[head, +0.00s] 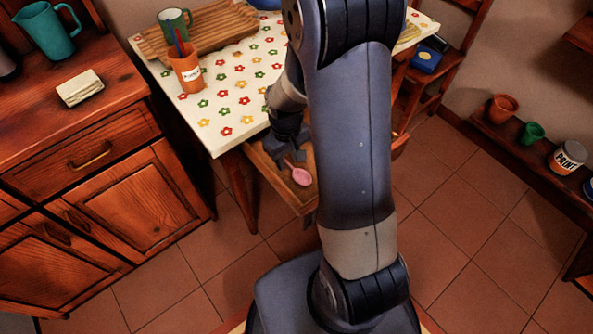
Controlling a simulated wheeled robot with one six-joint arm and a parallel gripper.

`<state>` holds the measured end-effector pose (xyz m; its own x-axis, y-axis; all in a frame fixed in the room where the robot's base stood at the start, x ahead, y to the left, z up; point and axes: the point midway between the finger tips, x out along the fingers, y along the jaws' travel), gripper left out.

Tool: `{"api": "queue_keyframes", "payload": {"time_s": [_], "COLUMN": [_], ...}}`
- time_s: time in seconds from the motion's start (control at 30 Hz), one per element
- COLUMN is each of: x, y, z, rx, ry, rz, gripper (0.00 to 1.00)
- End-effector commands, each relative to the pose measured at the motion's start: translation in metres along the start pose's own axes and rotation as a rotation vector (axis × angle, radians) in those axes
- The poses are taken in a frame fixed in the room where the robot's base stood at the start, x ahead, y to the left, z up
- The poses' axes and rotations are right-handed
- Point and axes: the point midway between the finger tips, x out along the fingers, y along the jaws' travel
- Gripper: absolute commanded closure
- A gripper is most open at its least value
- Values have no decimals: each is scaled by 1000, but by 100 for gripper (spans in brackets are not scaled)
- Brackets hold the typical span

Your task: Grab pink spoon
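The pink spoon (301,176) shows in the head view, its bowl toward the front and its handle running back toward my gripper. It lies in or just above a wooden drawer (308,203) that stands pulled out under the flower-patterned table. My gripper (289,156) points down at the drawer, right at the spoon's handle end. The fingers are dark and small here, and I cannot tell whether they are closed on the handle. My arm hides the right part of the drawer.
The table (225,125) holds an orange cup (186,74), a green mug (174,20) and a wooden tray (215,30). A wooden cabinet (120,200) stands at left. A low shelf (530,165) with pots and a paint can (568,158) is at right. Tiled floor between is clear.

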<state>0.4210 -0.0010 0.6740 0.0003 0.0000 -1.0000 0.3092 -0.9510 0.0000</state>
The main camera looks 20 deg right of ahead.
Motion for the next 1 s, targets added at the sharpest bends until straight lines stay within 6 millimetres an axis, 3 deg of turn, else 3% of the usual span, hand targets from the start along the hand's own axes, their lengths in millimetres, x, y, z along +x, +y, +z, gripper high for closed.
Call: {"api": "queue_keyframes", "payload": {"time_s": [0.43,1.0], "x": [1,-5], "y": [0,0], "z": [0,0], "rx": [0,0], "ry": [-1,0], "rz": [0,0], "gripper": [99,100]}}
